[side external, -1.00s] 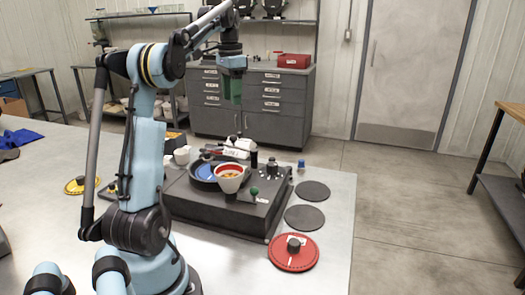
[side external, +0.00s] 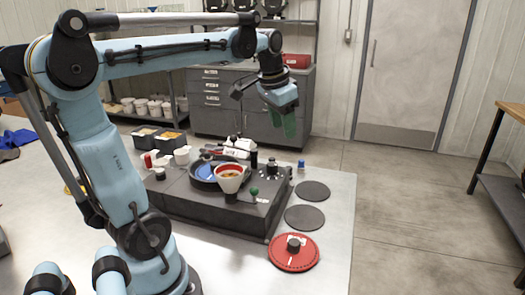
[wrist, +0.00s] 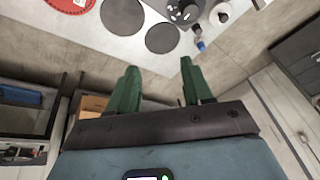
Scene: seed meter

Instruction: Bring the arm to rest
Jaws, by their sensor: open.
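My gripper (side external: 286,122) is raised in the air above the far right part of the table, well above the seed meter, in the side view. Its green fingers point down and hold nothing. In the wrist view my gripper (wrist: 158,88) shows two green fingers spread apart with an empty gap between them.
A red disc (side external: 293,252) with a dark knob lies at the table's front right, near two dark round pads (side external: 305,217). A small blue-topped item (side external: 301,164) stands at the back. Bins (side external: 143,137) and cups stand behind the meter. Grey cabinets (side external: 285,130) stand beyond the table.

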